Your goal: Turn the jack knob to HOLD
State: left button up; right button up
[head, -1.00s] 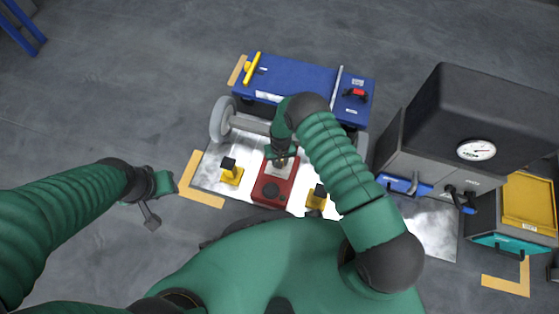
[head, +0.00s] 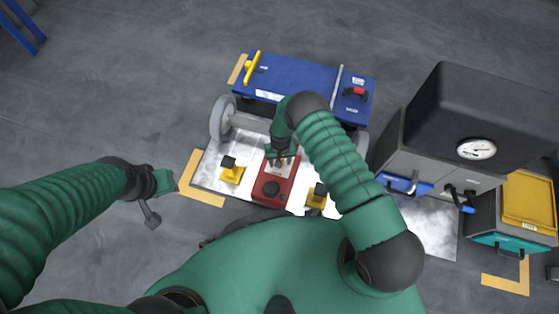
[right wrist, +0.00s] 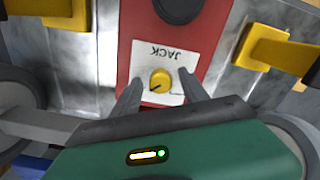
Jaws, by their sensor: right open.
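The jack knob (right wrist: 160,80) is a small yellow round knob with a dark pointer line, on a white plate marked JACK (right wrist: 165,62). The plate is on the red jack box (head: 272,188). In the right wrist view the lettering is upside down and the pointer aims to the lower left; no HOLD mark is legible. My right gripper (right wrist: 160,92) is open, one finger on each side of the knob with gaps visible. It also shows over the box in the head view (head: 281,160). My left gripper (head: 150,214) hangs over the floor at left, away from the box; its jaw state is unclear.
Yellow blocks with black tops stand left (head: 231,172) and right (head: 317,196) of the red box on a metal plate (head: 207,173). A blue wheeled chassis (head: 300,77) lies behind. A dark machine with a gauge (head: 476,149) stands at right. Floor at left is clear.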

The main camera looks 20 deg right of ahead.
notch_tip(320, 180, up, 17)
jog(key=p, duration=0.9)
jog(key=shift+r, duration=0.15)
